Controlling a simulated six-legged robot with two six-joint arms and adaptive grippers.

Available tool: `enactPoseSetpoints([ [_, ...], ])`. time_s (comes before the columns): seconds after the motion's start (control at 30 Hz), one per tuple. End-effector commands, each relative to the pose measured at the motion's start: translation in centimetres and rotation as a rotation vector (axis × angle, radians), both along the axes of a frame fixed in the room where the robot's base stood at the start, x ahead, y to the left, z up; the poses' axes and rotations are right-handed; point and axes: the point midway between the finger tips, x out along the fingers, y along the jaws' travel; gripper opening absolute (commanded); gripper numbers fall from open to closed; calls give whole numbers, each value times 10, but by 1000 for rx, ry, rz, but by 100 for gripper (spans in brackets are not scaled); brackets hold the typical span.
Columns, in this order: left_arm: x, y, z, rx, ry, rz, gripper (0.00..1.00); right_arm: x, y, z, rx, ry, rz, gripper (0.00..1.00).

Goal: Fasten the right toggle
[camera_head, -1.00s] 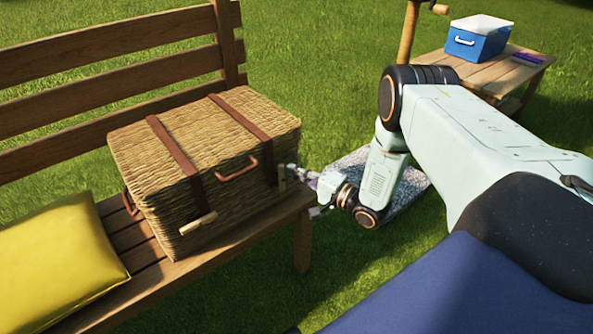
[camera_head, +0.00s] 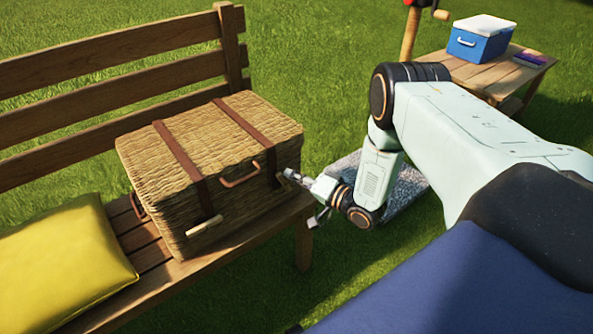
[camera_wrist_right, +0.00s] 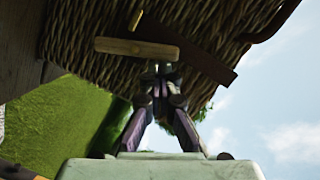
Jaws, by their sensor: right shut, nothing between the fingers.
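A closed wicker basket (camera_head: 235,140) sits on the wooden bench, with two brown straps over its lid. The right strap (camera_head: 240,122) runs down the front to where my right gripper (camera_head: 288,174) is. In the right wrist view the right toggle (camera_wrist_right: 137,48), a wooden bar, lies across the wicker beside the dark strap end (camera_wrist_right: 200,62). My right gripper (camera_wrist_right: 160,70) is shut and empty, its tips just below the bar; I cannot tell whether they touch it. The left toggle (camera_head: 205,226) hangs at the left strap's end. My left gripper is out of view.
The bench (camera_head: 150,240) carries a yellow cushion (camera_head: 65,255) left of the basket. A handle (camera_head: 240,178) sticks out of the basket front between the straps. A side table with a blue cooler (camera_head: 480,38) stands at the back right. Grass lies open around.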

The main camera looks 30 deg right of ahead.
Motion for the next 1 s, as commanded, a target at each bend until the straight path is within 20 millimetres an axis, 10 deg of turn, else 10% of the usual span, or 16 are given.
enactPoseSetpoints([
  [0.6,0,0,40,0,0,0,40,-3,24,2,-583,-54,3,0],
  [1.0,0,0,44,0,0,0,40,1,25,10,-590,-59,0,0],
])
